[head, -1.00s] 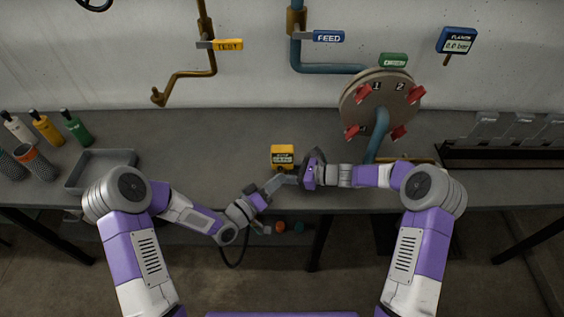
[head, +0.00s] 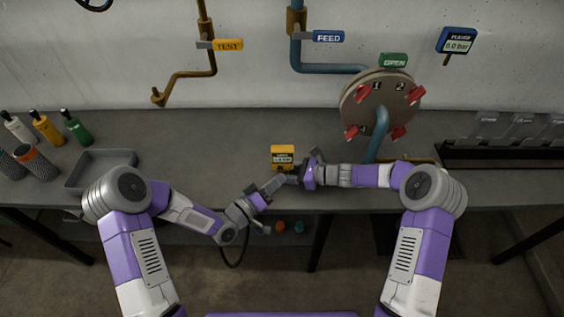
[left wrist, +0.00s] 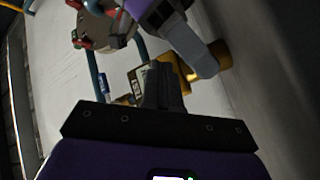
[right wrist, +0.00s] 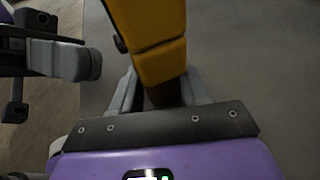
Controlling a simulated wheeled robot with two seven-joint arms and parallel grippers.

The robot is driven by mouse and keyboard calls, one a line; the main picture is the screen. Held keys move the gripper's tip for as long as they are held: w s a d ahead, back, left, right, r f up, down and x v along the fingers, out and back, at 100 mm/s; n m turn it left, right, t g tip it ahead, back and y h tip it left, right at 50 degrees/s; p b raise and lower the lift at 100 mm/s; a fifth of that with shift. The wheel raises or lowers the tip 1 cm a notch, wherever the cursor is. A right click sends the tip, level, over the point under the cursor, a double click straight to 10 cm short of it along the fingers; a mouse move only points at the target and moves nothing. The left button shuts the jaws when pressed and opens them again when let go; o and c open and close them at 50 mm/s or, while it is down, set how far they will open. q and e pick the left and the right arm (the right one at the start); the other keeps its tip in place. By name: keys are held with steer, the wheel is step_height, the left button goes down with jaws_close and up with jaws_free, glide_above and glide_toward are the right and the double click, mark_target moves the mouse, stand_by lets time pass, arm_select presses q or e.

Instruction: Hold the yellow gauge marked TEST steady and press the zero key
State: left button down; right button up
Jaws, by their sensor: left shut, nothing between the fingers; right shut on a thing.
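The yellow gauge (head: 283,154) stands at the front middle of the bench, its small display facing up toward me. Its lettering is too small to read. My right gripper (head: 298,174) is shut on the gauge from the right. In the right wrist view the yellow body (right wrist: 152,42) rises above the fingers, with a dark lower part between them. My left gripper (head: 281,180) is shut and empty, its tips just below and in front of the gauge. In the left wrist view its closed fingers (left wrist: 163,88) overlap the gauge (left wrist: 143,76); contact cannot be told. The zero key cannot be made out.
A round flange (head: 372,112) with red clamps stands behind to the right. A blue gauge (head: 457,41) is on the wall. A grey tray (head: 100,170) and several bottles (head: 46,128) are at left. A rack (head: 490,157) is at right. The bench between tray and gauge is clear.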

stand_by(0.5)
arm_select(q)
steer(key=shift+w, duration=0.45)
steer(key=shift+w, duration=0.2)
stand_by(0.4)
steer(key=shift+s, duration=0.65)
steer(key=shift+s, duration=0.1)
steer(key=s, duration=0.5)
steer(key=shift+s, duration=0.4)
